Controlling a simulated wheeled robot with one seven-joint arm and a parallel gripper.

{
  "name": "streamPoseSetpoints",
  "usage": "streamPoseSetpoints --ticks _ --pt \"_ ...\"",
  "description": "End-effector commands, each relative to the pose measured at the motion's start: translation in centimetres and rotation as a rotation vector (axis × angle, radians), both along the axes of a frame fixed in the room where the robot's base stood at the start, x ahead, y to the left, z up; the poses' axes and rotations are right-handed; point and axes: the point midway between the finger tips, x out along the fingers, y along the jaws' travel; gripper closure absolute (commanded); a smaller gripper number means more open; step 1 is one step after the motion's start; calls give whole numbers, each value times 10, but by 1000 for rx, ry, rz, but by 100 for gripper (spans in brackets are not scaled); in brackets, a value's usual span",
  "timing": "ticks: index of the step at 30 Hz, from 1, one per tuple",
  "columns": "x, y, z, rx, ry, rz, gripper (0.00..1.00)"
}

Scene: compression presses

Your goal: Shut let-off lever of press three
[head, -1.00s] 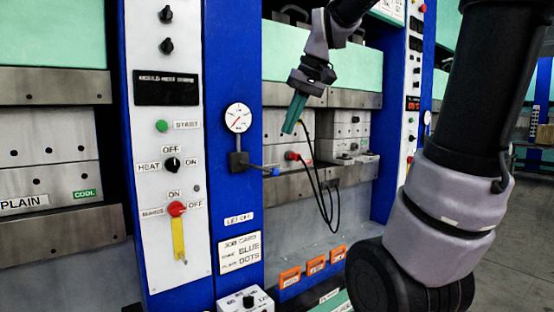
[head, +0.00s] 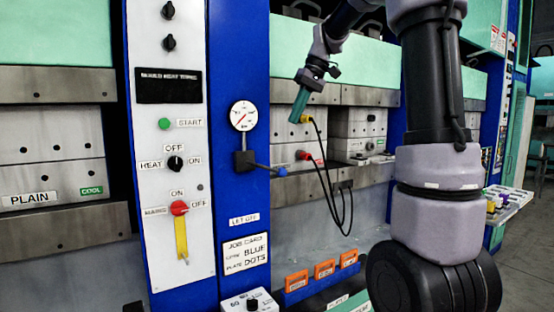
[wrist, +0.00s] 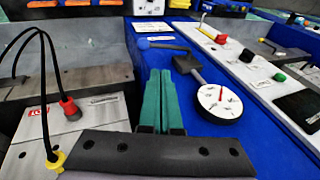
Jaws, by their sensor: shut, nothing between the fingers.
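The let-off lever (head: 264,167) is a thin grey rod with a blue knob, sticking out to the right from a dark valve block (head: 243,161) under a round white gauge (head: 243,115). It stands above the LET OFF label (head: 244,219). In the wrist view the lever (wrist: 168,46) lies ahead of the fingertips, its blue knob at the left end. My gripper (head: 295,118) has teal fingers, shut and empty, above and right of the knob and apart from it. The shut fingers also show in the wrist view (wrist: 158,76). No press number is readable.
Red (wrist: 70,106) and yellow (wrist: 54,160) plugs with black looping cables are close left of my fingers. A control panel (head: 170,230) with a red knob stands left of the lever. Orange bins (head: 325,269) and a dial box (head: 250,301) are below.

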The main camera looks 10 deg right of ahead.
Motion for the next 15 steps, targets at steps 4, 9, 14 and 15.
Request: streamPoseSetpoints --ticks 4,9,14,15 --pt "0 5 -11 0 3 2 100" --pt "2 17 -39 0 5 3 100" --pt "5 30 -72 0 3 3 100" --pt "6 34 -79 1 4 3 100"
